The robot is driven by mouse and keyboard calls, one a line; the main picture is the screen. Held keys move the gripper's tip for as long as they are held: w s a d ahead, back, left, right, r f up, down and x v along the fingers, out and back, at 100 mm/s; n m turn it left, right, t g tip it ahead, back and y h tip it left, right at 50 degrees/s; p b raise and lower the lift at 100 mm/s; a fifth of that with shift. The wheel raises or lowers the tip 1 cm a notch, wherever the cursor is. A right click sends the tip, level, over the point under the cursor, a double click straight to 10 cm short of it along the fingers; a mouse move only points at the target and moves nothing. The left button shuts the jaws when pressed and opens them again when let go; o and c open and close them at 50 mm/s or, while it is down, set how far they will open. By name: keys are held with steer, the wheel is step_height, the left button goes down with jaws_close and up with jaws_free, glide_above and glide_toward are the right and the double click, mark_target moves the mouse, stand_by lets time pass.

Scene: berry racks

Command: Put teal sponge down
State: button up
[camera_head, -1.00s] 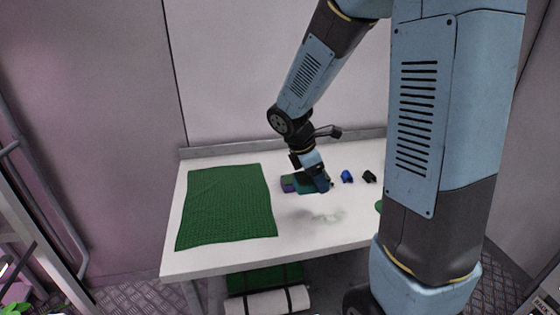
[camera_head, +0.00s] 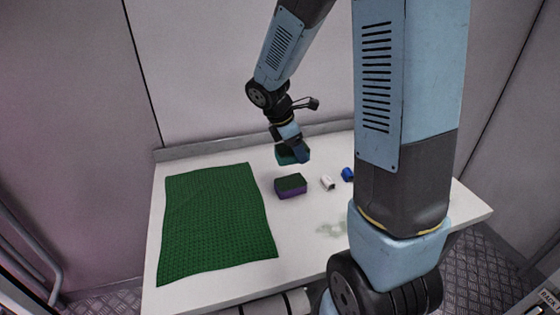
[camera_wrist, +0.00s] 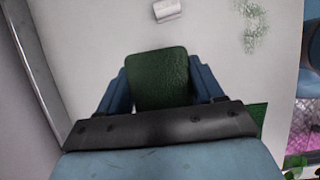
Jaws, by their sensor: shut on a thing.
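My gripper (camera_head: 297,154) is over the back part of the white table and is shut on the teal sponge (camera_head: 282,156). In the wrist view, the sponge's dark green face (camera_wrist: 160,78) shows between my two blue fingers. The head view shows a little of its teal side; the fingers hide the rest. I cannot tell how high it is above the table. A purple sponge with a dark green top (camera_head: 290,186) lies on the table, in front of the held sponge and apart from it.
A green mat (camera_head: 215,225) covers the table's left side. A small white object (camera_head: 327,183) and a blue one (camera_head: 347,174) lie right of the purple sponge. A pale green smear (camera_head: 332,229) marks the front. A low ledge (camera_head: 205,148) runs along the back.

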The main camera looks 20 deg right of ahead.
steer(key=w+f, duration=0.2)
steer(key=w, duration=0.1)
steer(key=w+f, duration=0.3)
steer(key=w, duration=0.1)
steer(key=w+f, duration=0.2)
steer(key=w, duration=0.1)
steer(key=shift+w+a+f, duration=0.15)
steer(key=shift+a+f, duration=0.1)
steer(key=shift+f, duration=0.05)
steer(key=shift+w+f, duration=0.6)
steer(key=shift+f, duration=1.55)
steer(key=shift+f, duration=0.1)
steer(key=o, duration=1.3)
